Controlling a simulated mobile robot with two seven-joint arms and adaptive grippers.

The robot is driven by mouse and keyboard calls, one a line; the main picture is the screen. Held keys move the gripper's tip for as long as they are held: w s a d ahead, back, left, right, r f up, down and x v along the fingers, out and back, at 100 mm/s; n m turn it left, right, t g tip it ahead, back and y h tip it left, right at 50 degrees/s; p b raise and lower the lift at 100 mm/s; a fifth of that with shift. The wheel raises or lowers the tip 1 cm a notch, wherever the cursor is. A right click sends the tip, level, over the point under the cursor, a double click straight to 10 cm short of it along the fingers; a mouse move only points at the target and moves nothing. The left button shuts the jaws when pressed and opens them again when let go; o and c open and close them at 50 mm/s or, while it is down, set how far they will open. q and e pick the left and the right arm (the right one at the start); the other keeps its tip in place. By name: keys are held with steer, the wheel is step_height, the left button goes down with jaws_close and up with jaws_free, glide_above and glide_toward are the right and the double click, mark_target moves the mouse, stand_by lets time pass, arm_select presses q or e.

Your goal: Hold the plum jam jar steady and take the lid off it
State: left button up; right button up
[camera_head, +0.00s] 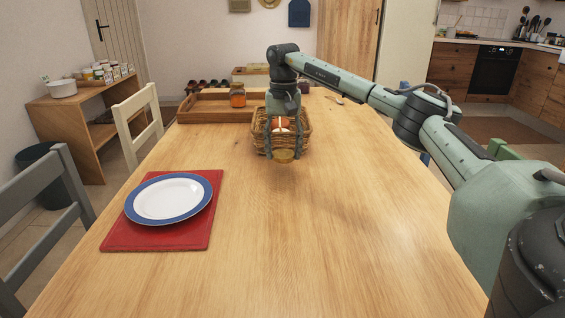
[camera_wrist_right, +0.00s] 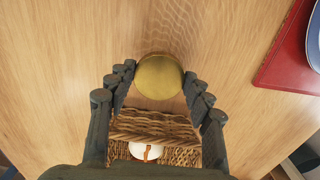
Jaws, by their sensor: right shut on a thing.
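My right gripper (camera_head: 283,154) is in front of the wicker basket, its fingers pointing down. It is shut on a round gold lid (camera_head: 284,157). In the wrist view the lid (camera_wrist_right: 159,76) sits between the fingertips of my right gripper (camera_wrist_right: 160,80), with bare table around it; no jar shows under it. A small dark purple thing (camera_head: 304,88) stands at the far end of the table behind my arm; I cannot tell whether it is the plum jam jar. My left gripper is not in view.
The wicker basket (camera_head: 306,143) holds white and orange things. A wooden tray (camera_head: 190,117) with an orange jar (camera_head: 237,96) is behind it. A blue-rimmed plate (camera_head: 168,199) lies on a red mat (camera_head: 190,240) at left. The table's front and right are clear.

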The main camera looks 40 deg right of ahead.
mark_target(283, 154)
steer(key=shift+a+f, duration=0.1)
steer(key=shift+f, duration=2.15)
steer(key=o, duration=1.3)
steer(key=shift+r, duration=0.1)
step_height(283, 154, up, 12)
steer(key=shift+r, duration=0.15)
steer(key=shift+a, duration=0.1)
